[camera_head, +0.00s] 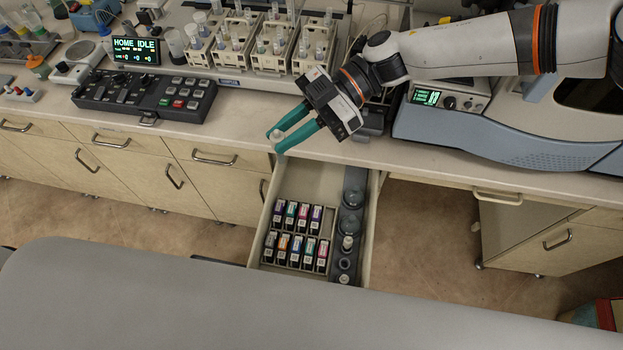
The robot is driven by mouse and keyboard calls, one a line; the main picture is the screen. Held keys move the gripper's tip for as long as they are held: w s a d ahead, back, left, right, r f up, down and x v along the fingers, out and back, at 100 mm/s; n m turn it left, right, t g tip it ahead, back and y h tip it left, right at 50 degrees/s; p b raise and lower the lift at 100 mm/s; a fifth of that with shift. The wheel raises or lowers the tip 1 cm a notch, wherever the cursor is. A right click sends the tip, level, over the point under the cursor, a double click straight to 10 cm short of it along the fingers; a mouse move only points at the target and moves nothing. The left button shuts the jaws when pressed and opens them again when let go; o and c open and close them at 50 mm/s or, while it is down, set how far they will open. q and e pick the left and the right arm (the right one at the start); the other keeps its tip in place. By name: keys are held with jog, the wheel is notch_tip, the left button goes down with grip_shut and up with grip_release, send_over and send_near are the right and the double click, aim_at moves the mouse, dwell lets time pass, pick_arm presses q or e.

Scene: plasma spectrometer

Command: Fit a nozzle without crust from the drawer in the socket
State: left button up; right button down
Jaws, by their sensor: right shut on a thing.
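My right gripper (279,142) has teal fingers and reaches in from the upper right. It is shut on a small pale nozzle (275,134), held above the front edge of the bench, just beyond the open drawer (367,250). Crust on this nozzle is too small to tell. In the drawer, a dark holder strip (347,265) along the right side carries round glassy pieces (350,222) and small pale nozzle-like pieces (347,243). I cannot pick out the socket. My left gripper is not in view.
Several labelled cartridges (296,237) stand in the drawer's left part. On the bench are a dark button panel (145,97), a green display (136,50), racks with vials (265,45) and a blue-grey instrument (490,135) at right.

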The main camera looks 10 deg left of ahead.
jog(key=w+d+r+m+t+y+p, duration=0.1)
jog(key=w+d+r+m+t+p, duration=0.15)
jog(key=w+r+m+t, duration=0.5)
jog(key=w+d+r+m+t+y+p, duration=0.1)
jog(key=w+d+r+m+t+y, duration=0.3)
jog(key=w, duration=0.6)
jog(key=w+d+f+m+t+h+p, duration=0.2)
jog(key=w+d+f+m+t+h, duration=0.1)
jog(key=d, duration=0.6)
jog(key=w+d+f+m+t+h+p, duration=0.2)
jog(key=w+d+m+t+h, duration=0.2)
jog(key=d, duration=0.5)
jog(key=shift+w+d+f+t, duration=0.35)
jog(key=shift+w+t, duration=0.3)
jog(key=shift+w, duration=0.4)
jog(key=shift+s, duration=0.1)
jog(key=shift+f+b, duration=1)
jog(key=shift+f, duration=1.15)
